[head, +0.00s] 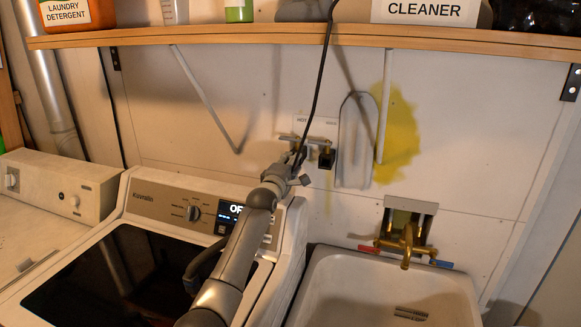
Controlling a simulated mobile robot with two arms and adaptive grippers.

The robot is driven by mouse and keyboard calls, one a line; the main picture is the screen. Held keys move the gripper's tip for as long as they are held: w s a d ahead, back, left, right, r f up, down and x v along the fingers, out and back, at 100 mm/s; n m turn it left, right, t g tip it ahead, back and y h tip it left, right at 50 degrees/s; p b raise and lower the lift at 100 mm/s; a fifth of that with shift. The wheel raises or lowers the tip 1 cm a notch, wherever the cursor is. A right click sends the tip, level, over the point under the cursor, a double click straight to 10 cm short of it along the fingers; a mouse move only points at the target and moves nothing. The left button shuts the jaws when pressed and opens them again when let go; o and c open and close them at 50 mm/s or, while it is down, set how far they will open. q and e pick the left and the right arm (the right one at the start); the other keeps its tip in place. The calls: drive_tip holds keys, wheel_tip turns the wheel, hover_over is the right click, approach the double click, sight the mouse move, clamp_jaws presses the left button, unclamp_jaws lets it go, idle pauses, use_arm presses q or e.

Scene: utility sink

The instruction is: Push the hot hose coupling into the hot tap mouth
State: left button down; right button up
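A wall tap box with a plate labelled HOT (302,119) is on the back wall, above the washer. Its metal tap parts (322,141) show behind and to the right of my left gripper. A small dark, downward-facing fitting (326,159) is at the right tap. My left gripper (297,158) is in front of the HOT side, and its arm hides most of it. Its fingers are too small and dark to tell open from shut. I cannot make out the hot hose coupling or the hot tap mouth. My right gripper is not in view.
A thin black line (318,75) runs from the shelf to the gripper. A grey hose loop (357,140) stands right of the taps. A washer (150,207), a white sink (460,303) with a brass faucet (407,242), and a loaded wooden shelf (240,36) surround the area.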

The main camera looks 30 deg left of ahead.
use_arm(q)
drive_tip(key=shift+w+r, duration=0.1)
drive_tip(key=shift+r, duration=0.05)
drive_tip(key=c, duration=1.1)
unclamp_jaws()
drive_tip(key=shift+w, duration=0.1)
drive_tip(key=shift+o, duration=0.2)
drive_tip(key=shift+s+d+f, duration=0.1)
drive_tip(key=shift+s+f, duration=0.1)
drive_tip(key=shift+s, duration=0.2)
drive_tip(key=v, duration=1.1)
drive_tip(key=shift+s+r, duration=0.1)
drive_tip(key=shift+s, duration=0.05)
